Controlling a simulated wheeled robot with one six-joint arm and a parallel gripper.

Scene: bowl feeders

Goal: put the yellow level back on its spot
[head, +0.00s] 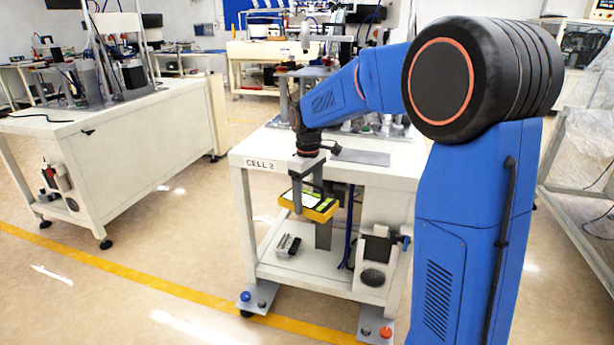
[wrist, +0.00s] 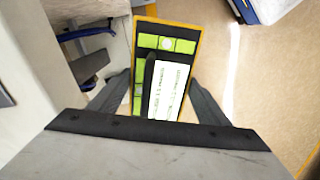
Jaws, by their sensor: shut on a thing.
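The yellow level (head: 322,210) is held below my gripper (head: 305,196), in front of the bench marked CELL 2 (head: 262,163) and lower than its top. In the wrist view the level (wrist: 146,38) shows a yellow rim, a dark face, green vials and a white label. My gripper (wrist: 160,100) has one finger on each side of it, shut on it. The level's long side runs away from the palm, and its near end is hidden by the gripper body. I cannot tell which place is its spot.
A lower shelf (head: 318,264) of the bench carries a small dark-and-grey item (head: 288,245). A grey plate (head: 362,157) lies on the bench top near the front edge. Another white bench (head: 130,160) stands to the left, with open floor between.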

